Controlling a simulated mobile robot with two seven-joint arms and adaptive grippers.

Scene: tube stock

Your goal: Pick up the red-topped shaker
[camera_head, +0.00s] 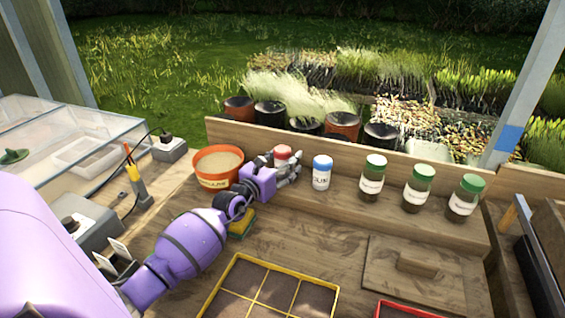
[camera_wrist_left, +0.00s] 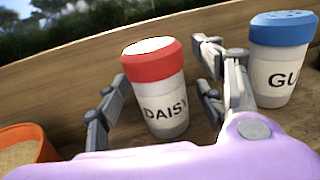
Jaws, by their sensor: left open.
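The red-topped shaker (camera_head: 282,154) stands on the wooden shelf at the back of the bench. In the left wrist view the shaker (camera_wrist_left: 155,88) has a white body with the word "DAISY". My left gripper (camera_head: 287,172) is open, with one finger on each side of the shaker. In the left wrist view the open fingers of my left gripper (camera_wrist_left: 160,100) show a gap beside the shaker on both sides. My gripper hides the shaker's lower part in the head view. My right gripper is not in view.
A blue-topped shaker (camera_head: 322,172) stands close to the right, near my right-hand finger. An orange pot (camera_head: 218,168) stands to the left. Green-topped jars (camera_head: 373,177) stand farther right. A yellow-edged tray (camera_head: 237,258) lies in front. A low wooden board (camera_head: 345,143) rises behind the shaker.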

